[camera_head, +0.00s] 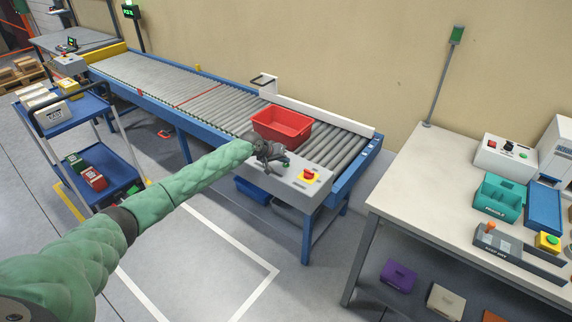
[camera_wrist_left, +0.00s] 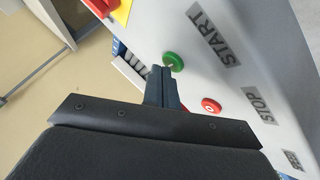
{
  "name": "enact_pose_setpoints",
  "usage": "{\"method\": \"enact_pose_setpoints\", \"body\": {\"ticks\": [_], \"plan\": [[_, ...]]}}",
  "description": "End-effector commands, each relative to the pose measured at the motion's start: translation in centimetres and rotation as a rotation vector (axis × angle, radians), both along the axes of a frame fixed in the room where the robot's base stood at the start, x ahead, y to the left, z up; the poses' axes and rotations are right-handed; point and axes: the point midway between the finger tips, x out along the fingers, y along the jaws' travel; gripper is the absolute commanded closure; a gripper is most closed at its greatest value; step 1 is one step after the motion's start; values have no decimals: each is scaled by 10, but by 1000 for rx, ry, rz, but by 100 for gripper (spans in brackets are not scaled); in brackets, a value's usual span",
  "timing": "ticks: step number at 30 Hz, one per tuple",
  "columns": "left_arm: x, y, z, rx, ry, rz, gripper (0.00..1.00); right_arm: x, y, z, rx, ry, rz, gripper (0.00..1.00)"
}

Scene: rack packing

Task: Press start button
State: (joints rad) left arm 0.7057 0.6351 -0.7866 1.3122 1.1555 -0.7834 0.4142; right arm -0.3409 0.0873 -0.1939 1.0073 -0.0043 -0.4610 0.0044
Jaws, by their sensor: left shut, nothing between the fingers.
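The control panel (camera_head: 298,190) is a grey box on the near side of the roller conveyor. In the left wrist view, its green start button (camera_wrist_left: 173,61) sits beside a START label (camera_wrist_left: 214,38). A red stop button (camera_wrist_left: 211,105) is beside a STOP label (camera_wrist_left: 259,104). My left gripper (camera_head: 272,167) is over the panel's left part, shut and empty. In the left wrist view its fingertips (camera_wrist_left: 163,72) are right at the green button; I cannot tell whether they touch it. In the head view the gripper hides the green button. My right gripper is not in view.
A red bin (camera_head: 283,126) sits on the rollers behind the panel. A red emergency knob on a yellow plate (camera_head: 308,175) is at the panel's right. A blue trolley (camera_head: 68,116) stands left and a worktable (camera_head: 420,205) right. The floor between is open.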

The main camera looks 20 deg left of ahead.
Motion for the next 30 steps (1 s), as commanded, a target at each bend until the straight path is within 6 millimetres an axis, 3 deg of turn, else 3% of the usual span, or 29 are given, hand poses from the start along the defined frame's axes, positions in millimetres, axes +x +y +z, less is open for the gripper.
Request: {"method": "enact_pose_setpoints", "body": {"ticks": [17,30], "plan": [[0,0,11,0,-1,1,100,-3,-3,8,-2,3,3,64],[0,0,45,1,-1,0,100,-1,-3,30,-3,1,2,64]]}}
